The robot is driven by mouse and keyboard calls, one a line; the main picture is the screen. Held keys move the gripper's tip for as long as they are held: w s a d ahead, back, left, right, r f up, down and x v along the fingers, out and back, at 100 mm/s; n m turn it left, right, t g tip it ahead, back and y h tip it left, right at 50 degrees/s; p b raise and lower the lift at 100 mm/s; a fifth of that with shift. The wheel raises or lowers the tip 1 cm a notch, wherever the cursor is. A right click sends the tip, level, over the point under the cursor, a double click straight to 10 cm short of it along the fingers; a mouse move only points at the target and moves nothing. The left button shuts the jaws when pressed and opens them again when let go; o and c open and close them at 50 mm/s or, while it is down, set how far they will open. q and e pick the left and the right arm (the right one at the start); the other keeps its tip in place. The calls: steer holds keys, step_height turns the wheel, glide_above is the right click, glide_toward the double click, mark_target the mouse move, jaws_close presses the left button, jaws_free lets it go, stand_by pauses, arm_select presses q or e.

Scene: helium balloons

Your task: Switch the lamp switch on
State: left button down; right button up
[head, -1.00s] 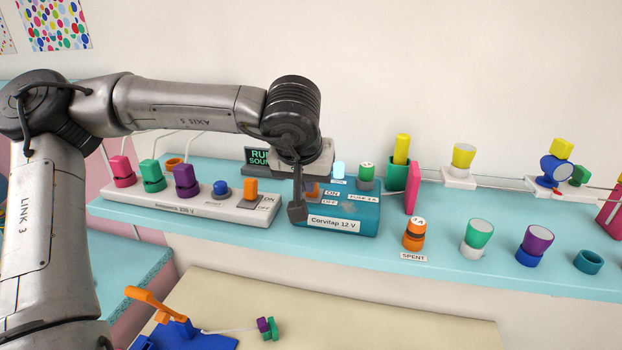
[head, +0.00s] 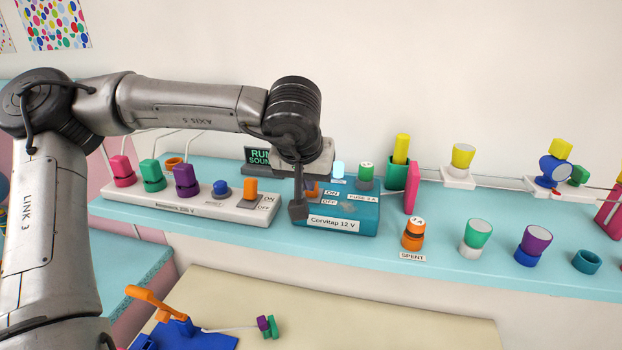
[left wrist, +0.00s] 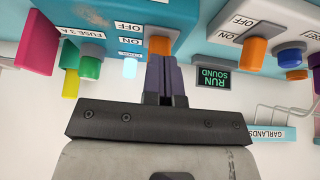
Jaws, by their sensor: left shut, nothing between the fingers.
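A teal box labelled Corvitap 12 V (head: 360,220) stands on the shelf, with an orange switch (head: 314,189) beside ON and OFF labels. I cannot read which switch is the lamp's. In the left wrist view the box is upside down at upper left, and its orange switch (left wrist: 159,44) is just beyond the fingertips; contact cannot be told. My left gripper (head: 298,209) is shut and empty, pointing down in front of the box and partly hiding the switch. Its fingers also show in the left wrist view (left wrist: 164,76). My right gripper is not in view.
A white power strip (head: 215,207) to the left carries several plugs and another orange switch (head: 250,188) with ON and OFF labels. A small cyan light (head: 339,168) and a green-capped fuse (head: 366,172) stand behind the box's front. A pink block (head: 412,187) is to the right.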

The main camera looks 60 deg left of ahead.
arm_select(q)
steer(key=shift+s+d+r+p, duration=0.1)
steer(key=shift+s+r+p, duration=0.05)
steer(key=shift+r+p, duration=0.5)
step_height(320, 180, up, 6)
steer(key=p, duration=0.5)
steer(key=shift+f, duration=0.1)
steer(key=shift+f, duration=0.1)
